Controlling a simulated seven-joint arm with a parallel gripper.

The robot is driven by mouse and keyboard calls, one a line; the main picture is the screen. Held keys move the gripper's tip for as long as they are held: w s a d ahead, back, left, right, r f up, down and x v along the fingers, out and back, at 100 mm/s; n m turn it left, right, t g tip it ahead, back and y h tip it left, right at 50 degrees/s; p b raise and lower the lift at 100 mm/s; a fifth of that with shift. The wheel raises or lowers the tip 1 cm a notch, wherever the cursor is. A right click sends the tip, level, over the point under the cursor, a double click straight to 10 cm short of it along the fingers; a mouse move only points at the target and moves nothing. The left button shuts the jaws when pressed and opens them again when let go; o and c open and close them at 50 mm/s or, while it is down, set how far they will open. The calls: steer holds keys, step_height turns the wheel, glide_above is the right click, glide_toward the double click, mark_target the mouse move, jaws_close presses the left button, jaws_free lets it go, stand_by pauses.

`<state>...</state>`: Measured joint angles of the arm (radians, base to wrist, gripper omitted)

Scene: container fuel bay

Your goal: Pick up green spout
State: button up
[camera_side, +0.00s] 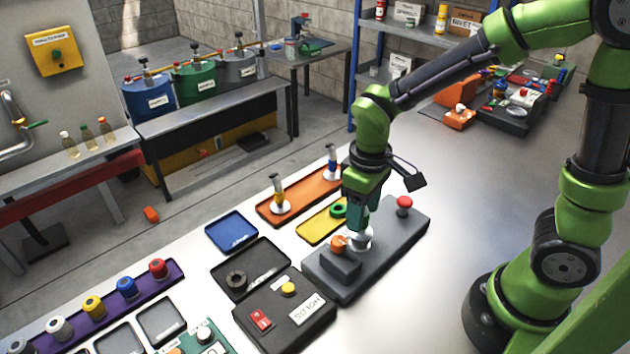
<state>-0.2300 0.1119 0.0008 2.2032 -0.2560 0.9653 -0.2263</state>
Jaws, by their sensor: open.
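A dark green spout (357,214) appears to stand upright on a white round base (360,240), at the dark grey station (405,235). My gripper (358,208) points down at the spout's upper part from directly above. Its jaws are open. The fingers blend with the green part, so I cannot tell whether they touch it. A yellow spout (278,192) and a blue spout (332,160) stand on white bases in the orange tray (300,200), behind and left of my gripper.
The station carries a red button (404,202) and an orange knob (339,244) close to the gripper. A blue tray (232,232) and dark box (285,312) stand left.

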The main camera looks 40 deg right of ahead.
steer(key=shift+f, duration=0.6)
jaws_close()
